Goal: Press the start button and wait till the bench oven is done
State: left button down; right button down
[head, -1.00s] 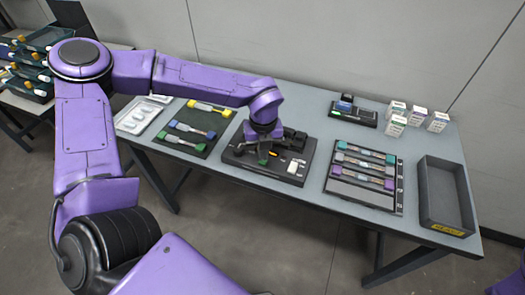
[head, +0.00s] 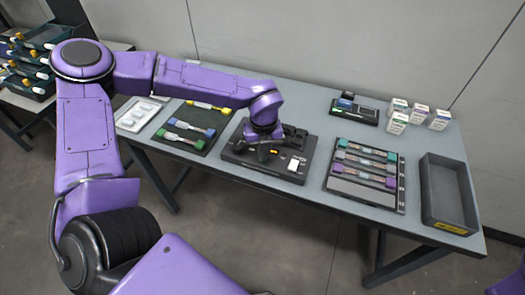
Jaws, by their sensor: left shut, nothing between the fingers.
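A flat black device (head: 291,175), which looks like the bench oven, sits in the middle of the grey table. It has a small orange part (head: 273,152) and a white part (head: 295,164) on top. My left gripper (head: 263,157) is shut and empty, pointing down over the device's left part. Its tips are low at the top surface; I cannot tell whether they touch it. The start button is not clearly visible, and the gripper and wrist hide part of the device. My right gripper is out of view.
Left of the device lie a dark mat (head: 180,146) with coloured holders and a white tray (head: 136,116). To the right are a rack (head: 345,188) of holders and an empty dark bin (head: 449,211). Small boxes (head: 397,122) and a small black device (head: 353,113) stand behind.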

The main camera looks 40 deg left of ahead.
pick_arm(q)
notch_tip(320, 180, up, 6)
jog(key=p, duration=0.5)
jog(key=shift+f, duration=0.1)
dwell(0.4)
